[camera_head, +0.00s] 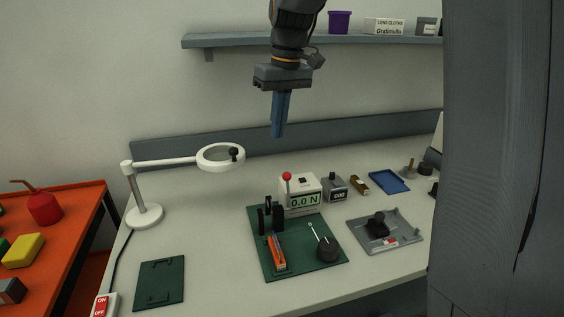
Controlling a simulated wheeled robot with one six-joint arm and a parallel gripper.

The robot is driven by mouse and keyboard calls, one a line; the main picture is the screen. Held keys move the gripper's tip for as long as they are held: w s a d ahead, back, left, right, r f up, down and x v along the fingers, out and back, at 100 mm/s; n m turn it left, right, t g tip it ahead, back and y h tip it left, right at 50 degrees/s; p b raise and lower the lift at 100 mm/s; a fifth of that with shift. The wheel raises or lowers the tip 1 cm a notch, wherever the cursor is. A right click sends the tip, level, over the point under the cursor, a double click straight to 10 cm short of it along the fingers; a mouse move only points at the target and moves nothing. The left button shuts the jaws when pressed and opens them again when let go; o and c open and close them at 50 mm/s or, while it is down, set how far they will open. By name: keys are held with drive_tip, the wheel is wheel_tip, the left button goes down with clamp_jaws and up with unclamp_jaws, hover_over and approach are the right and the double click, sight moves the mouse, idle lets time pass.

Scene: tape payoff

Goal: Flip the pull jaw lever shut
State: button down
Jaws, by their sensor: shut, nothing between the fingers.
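A dark green board (298,264) lies on the white workbench and carries a test rig. A readout box (300,201) at its back shows "0.0 N". A red-balled lever (287,177) stands upright by the box. Black jaw-like blocks (271,219) stand on the board's left part, behind an orange piece (276,250). A black round part (327,249) with a thin pale-tipped rod (314,231) sits at the right. I cannot tell for sure which of these is the pull jaw lever. My gripper (278,134) is shut and empty, pointing down well above the rig.
A magnifier lamp (220,156) reaches over the bench at left. A grey tray (371,243) with a black part lies right of the rig, and a blue tray (388,181) behind it. A green plate (159,281) lies at front left. A shelf (235,40) runs along the wall.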

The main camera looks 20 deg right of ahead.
drive_tip(key=shift+f, duration=0.15)
drive_tip(key=p, duration=0.4)
hover_over(283, 188)
drive_tip(key=shift+f, duration=4.35)
drive_tip(key=shift+a, duration=0.1)
